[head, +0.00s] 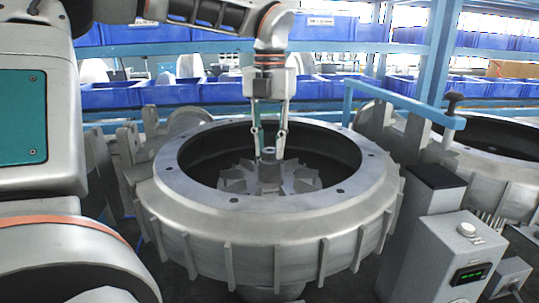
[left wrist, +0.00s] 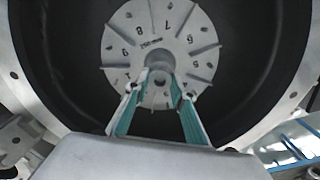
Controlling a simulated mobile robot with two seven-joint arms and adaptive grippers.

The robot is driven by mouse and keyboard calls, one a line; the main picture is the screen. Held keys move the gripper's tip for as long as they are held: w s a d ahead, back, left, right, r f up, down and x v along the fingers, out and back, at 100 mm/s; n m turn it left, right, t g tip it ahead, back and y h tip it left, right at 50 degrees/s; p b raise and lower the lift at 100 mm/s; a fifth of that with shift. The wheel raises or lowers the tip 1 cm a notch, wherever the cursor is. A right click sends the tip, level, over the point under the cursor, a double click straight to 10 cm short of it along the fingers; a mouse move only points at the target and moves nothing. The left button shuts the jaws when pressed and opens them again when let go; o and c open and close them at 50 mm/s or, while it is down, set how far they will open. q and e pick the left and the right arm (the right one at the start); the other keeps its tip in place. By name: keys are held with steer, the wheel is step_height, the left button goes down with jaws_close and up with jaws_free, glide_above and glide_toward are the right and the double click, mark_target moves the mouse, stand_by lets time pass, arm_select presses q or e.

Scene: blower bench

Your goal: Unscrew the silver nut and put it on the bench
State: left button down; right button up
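The silver nut (head: 268,151) sits at the top of the hub in the middle of a finned grey impeller (head: 232,181). The impeller lies inside a round metal blower housing (head: 180,190). In the left wrist view the hub with the nut (left wrist: 160,67) shows near the middle of the numbered impeller disc (left wrist: 125,45). My left gripper (head: 269,146) points down over the hub, its two fingers apart with the nut between or just below the tips. Contact cannot be made out. The fingers (left wrist: 161,88) also show spread in the left wrist view. My right gripper is not in view.
A grey control box (head: 450,245) with a knob and green display stands at the right. A blue rail (head: 400,104) with a dark knob is behind it. Blue bins (head: 110,96) fill the shelves at the back. A second housing (head: 500,165) is at the far right.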

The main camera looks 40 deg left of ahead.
arm_select(q)
steer(key=shift+f+n+b, duration=0.15)
steer(key=shift+n+b, duration=0.95)
steer(key=shift+n, duration=0.6)
steer(key=shift+r, duration=0.35)
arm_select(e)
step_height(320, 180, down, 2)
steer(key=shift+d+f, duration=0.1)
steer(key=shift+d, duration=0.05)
arm_select(q)
steer(key=shift+r+p, duration=0.45)
steer(key=shift+r, duration=0.1)
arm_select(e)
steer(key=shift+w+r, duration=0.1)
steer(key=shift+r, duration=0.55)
arm_select(q)
steer(key=shift+r+p, duration=1.15)
steer(key=shift+r, duration=0.15)
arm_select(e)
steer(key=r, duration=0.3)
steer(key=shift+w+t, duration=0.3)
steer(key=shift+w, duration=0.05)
